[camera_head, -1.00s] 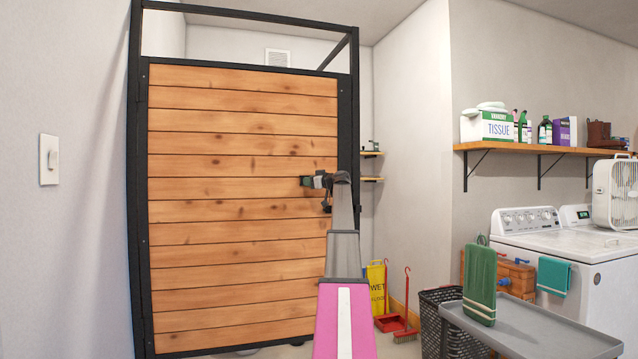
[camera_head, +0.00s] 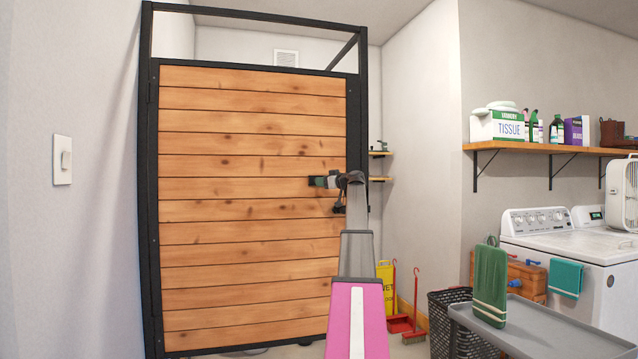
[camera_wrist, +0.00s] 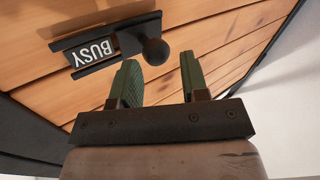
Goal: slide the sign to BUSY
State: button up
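The sign is a dark slotted plate with white letters reading BUSY (camera_wrist: 95,52), upside down in the wrist view. It is mounted on the wooden door (camera_head: 250,130). A dark slider with a round knob (camera_wrist: 154,51) is at the plate's right end in the wrist view. My gripper (camera_wrist: 161,72) is open, its two green fingers apart with nothing between them. The knob lies just beyond the fingertips, apart from them as far as I can tell. In the head view my gripper (camera_head: 322,181) is at the door's right side and largely hides the sign.
The door has a black metal frame (camera_head: 149,200). A grey cart (camera_head: 540,325) with a green towel (camera_head: 490,285), a black basket (camera_head: 452,320) and a washing machine (camera_head: 590,260) stand to the right. A yellow wet-floor sign (camera_head: 385,285) and red broom (camera_head: 414,310) stand behind my arm.

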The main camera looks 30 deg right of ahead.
jog(key=v, duration=0.7)
jog(key=shift+s+d, duration=0.15)
jog(key=shift+s, duration=0.1)
jog(key=w+a+f+m+g, duration=0.1)
jog(key=a+f+g, duration=0.1)
jog(key=a+f, duration=0.8)
jog(key=w+a+f+m+g, duration=0.1)
jog(key=a+f+g, duration=0.2)
jog(key=a+f, duration=0.8)
jog(key=s+a+f+m+g, duration=0.15)
jog(key=a+f, duration=0.25)
jog(key=f, duration=0.4)
jog(key=s+a+f+g+h, duration=0.15)
jog(key=a+f, duration=0.25)
jog(key=f, duration=0.5)
jog(key=s+a+f+m+g+y, duration=0.15)
jog(key=a+f, duration=0.25)
jog(key=f, duration=0.4)
jog(key=s+a+f+g+h, duration=0.3)
jog(key=s+a+f+g, duration=0.1)
jog(key=s+a+f, duration=0.95)
jog(key=s+a+f+g+h, duration=0.1)
jog(key=s+a+f, duration=0.2)
jog(key=s+f, duration=0.3)
jog(key=s+a+f+m+g+h, duration=0.1)
jog(key=s+a+f+g+h, duration=0.1)
jog(key=s+f, duration=0.5)
jog(key=s+a, duration=0.1)
jog(key=s, duration=0.2)
jog(key=shift+s, duration=0.3)
